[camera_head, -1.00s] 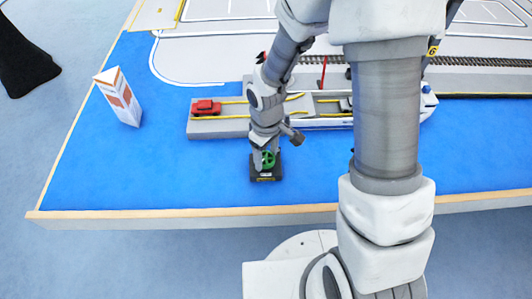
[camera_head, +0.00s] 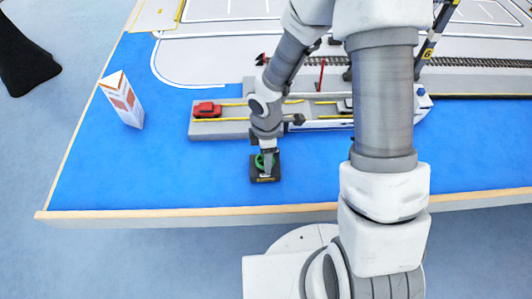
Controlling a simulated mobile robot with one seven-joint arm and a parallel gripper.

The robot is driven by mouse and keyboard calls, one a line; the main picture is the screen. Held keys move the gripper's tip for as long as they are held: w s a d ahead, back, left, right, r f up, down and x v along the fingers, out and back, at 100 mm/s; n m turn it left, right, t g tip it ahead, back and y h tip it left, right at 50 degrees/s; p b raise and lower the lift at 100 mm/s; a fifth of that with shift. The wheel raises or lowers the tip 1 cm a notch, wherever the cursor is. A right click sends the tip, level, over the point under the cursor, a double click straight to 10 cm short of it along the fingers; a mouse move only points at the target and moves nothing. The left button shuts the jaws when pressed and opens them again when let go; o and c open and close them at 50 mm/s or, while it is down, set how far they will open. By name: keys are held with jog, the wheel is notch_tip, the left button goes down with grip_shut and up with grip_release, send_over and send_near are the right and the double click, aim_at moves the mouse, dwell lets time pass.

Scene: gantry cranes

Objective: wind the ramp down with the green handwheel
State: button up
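The green handwheel (camera_head: 259,161) sits on a small black base (camera_head: 264,180) near the front edge of the blue table area. My gripper (camera_head: 268,170) points down over the handwheel and covers its right part. The fingers are too small and overlapped to show whether they are open or shut, or whether they touch the wheel. The grey ramp (camera_head: 218,128) with yellow edge lines lies behind, left of my arm. A red toy car (camera_head: 207,110) stands on it. My arm hides part of the deck beside the ramp.
A white and orange carton (camera_head: 122,100) stands at the left. A white ship (camera_head: 420,103) lies to the right, partly behind my arm. A wooden rim (camera_head: 150,214) borders the table's front. The blue surface between carton and handwheel is clear.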

jog(key=shift+n, duration=0.6)
jog(key=o, duration=1.4)
jog(key=shift+c, duration=0.2)
jog(key=shift+r, duration=0.1)
notch_tip(320, 180, up, 17)
jog(key=p, duration=0.5)
jog(key=shift+r, duration=0.15)
